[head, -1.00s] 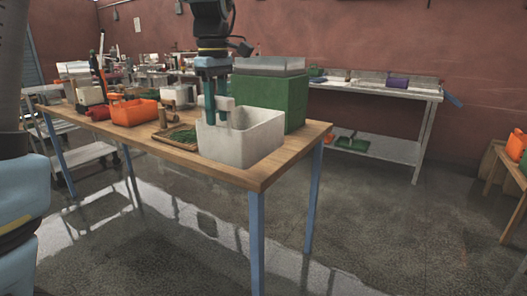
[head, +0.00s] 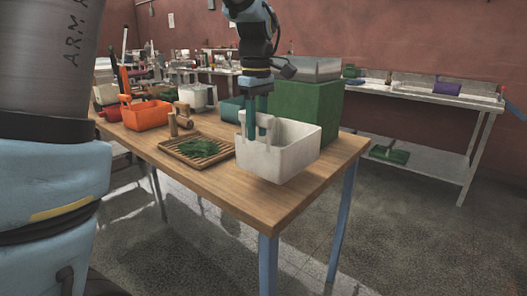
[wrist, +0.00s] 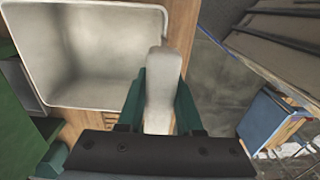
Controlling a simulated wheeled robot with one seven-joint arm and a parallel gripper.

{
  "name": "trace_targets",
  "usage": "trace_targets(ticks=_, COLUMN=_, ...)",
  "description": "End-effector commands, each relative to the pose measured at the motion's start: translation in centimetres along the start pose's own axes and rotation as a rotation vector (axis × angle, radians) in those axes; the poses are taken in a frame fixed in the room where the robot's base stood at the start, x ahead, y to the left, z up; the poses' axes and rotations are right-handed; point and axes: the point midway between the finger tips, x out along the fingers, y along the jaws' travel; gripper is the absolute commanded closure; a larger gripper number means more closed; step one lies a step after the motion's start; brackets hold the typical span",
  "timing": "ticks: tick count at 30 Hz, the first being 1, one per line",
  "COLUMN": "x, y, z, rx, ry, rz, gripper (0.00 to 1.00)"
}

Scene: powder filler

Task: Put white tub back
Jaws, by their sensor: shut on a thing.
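The white tub (head: 299,155) is an open box with a raised handle on its left side, at the near right part of the wooden table (head: 213,196). My gripper (head: 257,130) points down with its teal fingers shut on that handle. In the wrist view the pale handle (wrist: 161,85) sits between the fingers (wrist: 160,100), and the empty inside of the tub (wrist: 85,50) shows to the left. The tub is roughly upright. I cannot tell for sure whether its base touches the table.
A green block (head: 300,105) with a grey top stands right behind the tub. A slatted wooden tray (head: 190,160) with green pieces lies to its left, an orange bin (head: 146,115) farther left. A second table (head: 425,105) stands behind. Bare tabletop lies in front.

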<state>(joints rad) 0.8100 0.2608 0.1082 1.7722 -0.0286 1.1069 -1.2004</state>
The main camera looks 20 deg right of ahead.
Motion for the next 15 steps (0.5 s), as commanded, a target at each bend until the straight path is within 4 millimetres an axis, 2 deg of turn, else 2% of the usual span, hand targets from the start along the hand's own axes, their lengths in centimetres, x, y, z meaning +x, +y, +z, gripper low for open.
trace_targets(ticks=12, x=4.8, y=0.0, z=0.0, rx=0.0, ry=0.0, rz=0.0, gripper=1.0)
trace_targets(ticks=15, x=5.2, y=0.0, z=0.0, rx=0.0, ry=0.001, rz=0.002, gripper=1.0)
